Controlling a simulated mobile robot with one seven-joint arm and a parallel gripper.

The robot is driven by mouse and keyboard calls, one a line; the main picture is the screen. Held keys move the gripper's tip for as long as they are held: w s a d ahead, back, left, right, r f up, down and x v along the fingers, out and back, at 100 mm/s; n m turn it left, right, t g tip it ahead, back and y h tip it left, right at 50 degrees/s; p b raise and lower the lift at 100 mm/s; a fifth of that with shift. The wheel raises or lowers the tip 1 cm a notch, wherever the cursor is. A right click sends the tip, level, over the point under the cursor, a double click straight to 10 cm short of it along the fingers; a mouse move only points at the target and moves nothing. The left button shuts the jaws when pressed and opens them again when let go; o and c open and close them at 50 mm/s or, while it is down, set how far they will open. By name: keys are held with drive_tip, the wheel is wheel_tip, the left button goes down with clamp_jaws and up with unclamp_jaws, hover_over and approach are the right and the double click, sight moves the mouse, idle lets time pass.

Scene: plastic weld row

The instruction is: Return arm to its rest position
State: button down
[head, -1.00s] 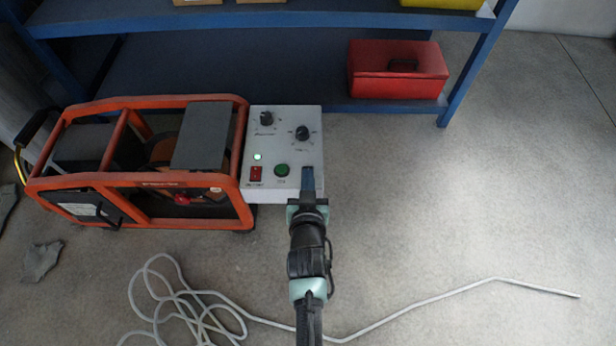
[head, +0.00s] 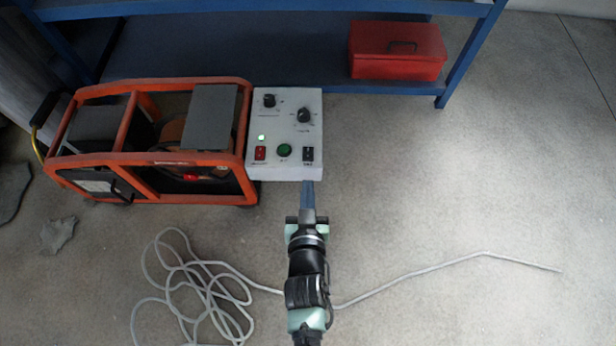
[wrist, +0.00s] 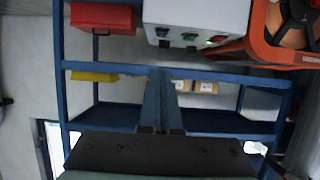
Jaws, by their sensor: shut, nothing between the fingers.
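My gripper (head: 308,198) is in the lower middle of the head view, just in front of the white control box. Its fingers are together, with nothing between them, and they look apart from the box. In the wrist view the closed fingers (wrist: 158,102) point up the picture from the dark gripper body. The control box (head: 262,172) has two black knobs, a lit green lamp, a red switch, a green button and a black switch. Part of the box also shows at the top of the wrist view (wrist: 205,12).
An orange-framed machine (head: 150,160) stands left of the box. A blue shelf (head: 455,60) with a red toolbox (head: 397,52) is behind. A pale cable (head: 420,271) lies coiled and stretched on the floor. Grey scraps (head: 58,233) lie at the left. The floor at right is clear.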

idle(0.6)
drive_tip(key=w+r+t, duration=0.2)
drive_tip(key=w+r, duration=0.2)
drive_tip(key=r, duration=0.7)
drive_tip(key=w+r+t, duration=0.2)
drive_tip(key=w+r, duration=0.2)
drive_tip(key=r, duration=0.8)
drive_tip(key=w+r+t, duration=0.2)
drive_tip(key=w+r, duration=0.2)
drive_tip(key=r, duration=0.7)
drive_tip(key=s+r+t+p, duration=0.1)
drive_tip(key=s+r+t, duration=0.3)
drive_tip(key=r, duration=0.8)
drive_tip(key=s+r+t, duration=0.1)
drive_tip(key=s+r, duration=0.6)
drive_tip(key=r, duration=0.6)
drive_tip(key=s+r+t+p, duration=0.1)
drive_tip(key=s+r+t, duration=0.3)
drive_tip(key=r, duration=0.8)
wheel_tip(320, 180, up, 34)
drive_tip(key=g+p, duration=0.1)
drive_tip(key=p, duration=3.3)
drive_tip(key=shift+s+d+p, duration=0.2)
drive_tip(key=shift+p, duration=0.2)
drive_tip(key=shift+a+r, duration=0.1)
